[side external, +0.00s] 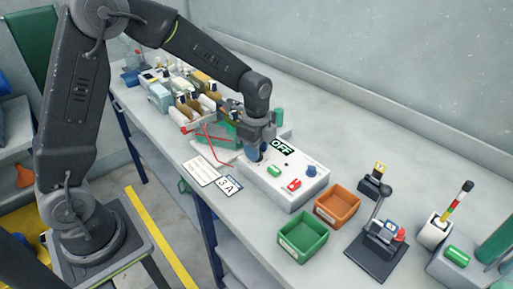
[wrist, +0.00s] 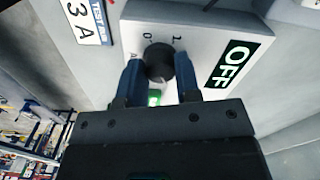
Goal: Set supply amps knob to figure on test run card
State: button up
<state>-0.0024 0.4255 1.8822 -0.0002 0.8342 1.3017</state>
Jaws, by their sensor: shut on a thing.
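The white supply box (side external: 284,190) sits on the bench, with a display (side external: 281,150) reading OFF, also in the wrist view (wrist: 232,64). My gripper (side external: 256,155) is at the box's left end. In the wrist view my gripper (wrist: 158,66) is shut on a dark round knob (wrist: 158,60), with one blue finger on each side. Marks 0, 1 and A show around the knob; its pointer cannot be made out. The test run card (side external: 231,186) reads 3 A, also in the wrist view (wrist: 85,22).
The box also carries a green button (side external: 274,171), a red switch (side external: 294,185) and a blue knob (side external: 311,170). An orange bin (side external: 338,206) and a green bin (side external: 302,237) stand to its right. A lever device (side external: 380,240) is farther right. Racks and a red wire lie left.

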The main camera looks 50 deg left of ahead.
dwell(0.4)
jog(key=o, duration=0.9)
jog(key=shift+r, duration=0.1)
notch_tip(320, 180, up, 14)
jog(key=shift+f, duration=0.15)
jog(key=s+n+t, duration=0.2)
jog(key=s+n, duration=0.3)
jog(key=s, duration=0.2)
jog(key=s+r+n+t, duration=0.1)
jog(key=s+n, duration=0.4)
jog(key=s, duration=0.2)
jog(key=s+r+n+t, duration=0.1)
jog(key=s+n+t, duration=0.1)
jog(key=s+n, duration=0.2)
jog(key=shift+s+n+t, duration=0.3)
jog(key=shift+s+n, duration=0.1)
jog(key=shift+s, duration=1.15)
